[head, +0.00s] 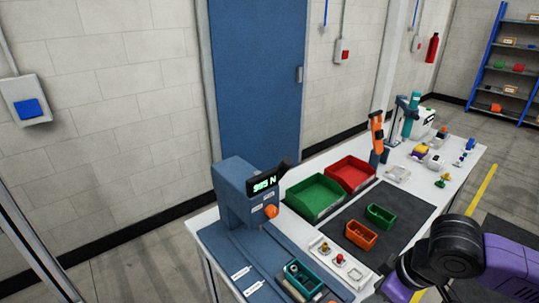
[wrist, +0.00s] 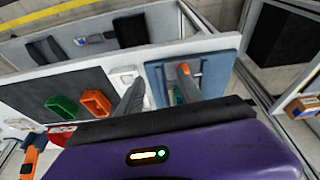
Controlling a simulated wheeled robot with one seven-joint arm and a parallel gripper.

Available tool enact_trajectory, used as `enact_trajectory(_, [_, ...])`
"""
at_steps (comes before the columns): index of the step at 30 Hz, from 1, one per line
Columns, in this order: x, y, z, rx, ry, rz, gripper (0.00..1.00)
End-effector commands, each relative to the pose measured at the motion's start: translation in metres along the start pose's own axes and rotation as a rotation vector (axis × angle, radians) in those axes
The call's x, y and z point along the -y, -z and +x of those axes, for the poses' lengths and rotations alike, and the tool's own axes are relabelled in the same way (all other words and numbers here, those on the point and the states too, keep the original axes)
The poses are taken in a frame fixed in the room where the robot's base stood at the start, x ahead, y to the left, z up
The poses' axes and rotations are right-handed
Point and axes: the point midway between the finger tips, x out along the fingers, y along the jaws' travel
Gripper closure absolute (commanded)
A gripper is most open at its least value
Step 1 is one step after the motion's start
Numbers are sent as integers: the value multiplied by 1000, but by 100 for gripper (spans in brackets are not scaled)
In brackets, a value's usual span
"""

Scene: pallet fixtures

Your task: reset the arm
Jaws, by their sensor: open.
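My arm (head: 470,260), purple with a dark joint, reaches into the lower right of the head view, at the table's front edge. My gripper (wrist: 161,76) shows in the wrist view with its two grey fingers spread apart and nothing seen between them. The fingers point over the table, near the blue panel at its end. In the head view the fingertips cannot be made out.
The white table (head: 455,160) holds a blue press-like machine (head: 236,195), a green bin (head: 314,197), a red bin (head: 350,173), and small green (head: 380,216) and orange (head: 361,235) trays on a dark mat (head: 400,203). A blue shelf (head: 510,60) stands far right.

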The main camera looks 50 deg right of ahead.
Motion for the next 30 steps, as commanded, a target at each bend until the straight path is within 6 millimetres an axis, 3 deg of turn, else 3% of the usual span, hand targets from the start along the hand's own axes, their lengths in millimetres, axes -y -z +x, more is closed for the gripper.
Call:
enact_trajectory(5, [-9, 65, -13, -217, -30, -22, 56])
enact_trajectory(10, [-5, 158, -46, -517, -46, -72, 56])
enact_trajectory(14, [9, 235, -92, -796, -47, -109, 56])
enact_trajectory(18, [30, 303, -157, -1113, -34, -120, 56])
enact_trajectory(21, [44, 335, -206, -1331, -20, -98, 56])
enact_trajectory(24, [52, 351, -248, -1518, -9, -53, 56])
enact_trajectory(27, [56, 356, -279, -1675, -1, 15, 56])
enact_trajectory(30, [56, 354, -297, -1798, 3, 102, 56])
